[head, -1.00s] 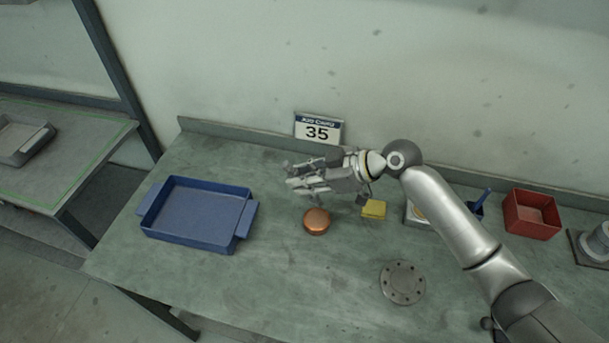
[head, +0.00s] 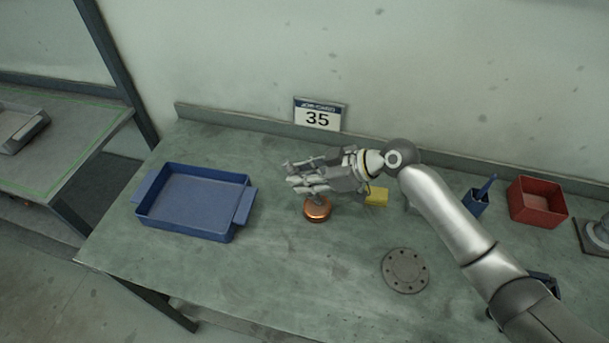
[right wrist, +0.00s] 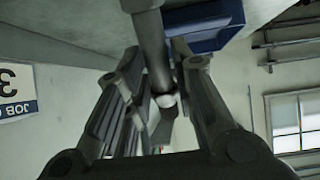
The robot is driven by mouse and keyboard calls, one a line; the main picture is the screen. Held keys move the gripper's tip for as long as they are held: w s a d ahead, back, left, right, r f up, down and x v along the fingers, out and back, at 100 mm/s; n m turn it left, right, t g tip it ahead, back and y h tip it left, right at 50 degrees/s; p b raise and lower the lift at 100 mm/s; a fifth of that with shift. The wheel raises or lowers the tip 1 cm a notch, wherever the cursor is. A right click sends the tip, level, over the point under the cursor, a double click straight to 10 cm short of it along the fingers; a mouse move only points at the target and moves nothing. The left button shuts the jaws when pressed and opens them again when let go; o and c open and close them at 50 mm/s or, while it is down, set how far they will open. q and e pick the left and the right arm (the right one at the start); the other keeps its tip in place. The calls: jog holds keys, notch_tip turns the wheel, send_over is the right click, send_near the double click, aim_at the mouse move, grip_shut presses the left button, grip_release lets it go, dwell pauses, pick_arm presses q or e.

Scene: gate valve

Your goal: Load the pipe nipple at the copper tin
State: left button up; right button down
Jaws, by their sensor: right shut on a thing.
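The copper tin (head: 317,213) is a small round orange-brown can standing on the workbench, right of the blue tray. My right gripper (head: 296,176) is over the tin, its fingers pointing left. In the right wrist view my right gripper (right wrist: 157,62) is shut on a grey cylindrical piece, which looks like the pipe nipple (right wrist: 151,40). In the head view the gripper hides most of that piece; a short grey bit shows just above the tin. I cannot tell whether it touches the tin.
A blue tray (head: 151,214) lies at left. A yellow block (head: 377,197) and a round grey flange (head: 405,271) are right of the tin. A blue holder (head: 476,203) and a red bin (head: 538,203) stand farther right. A sign (head: 318,115) reads 35.

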aim_at(290, 163)
jog(key=shift+f+b, duration=0.6)
jog(key=shift+b, duration=0.05)
dwell(1.8)
jog(key=shift+r+p, duration=2.45)
jog(key=shift+r, duration=1.15)
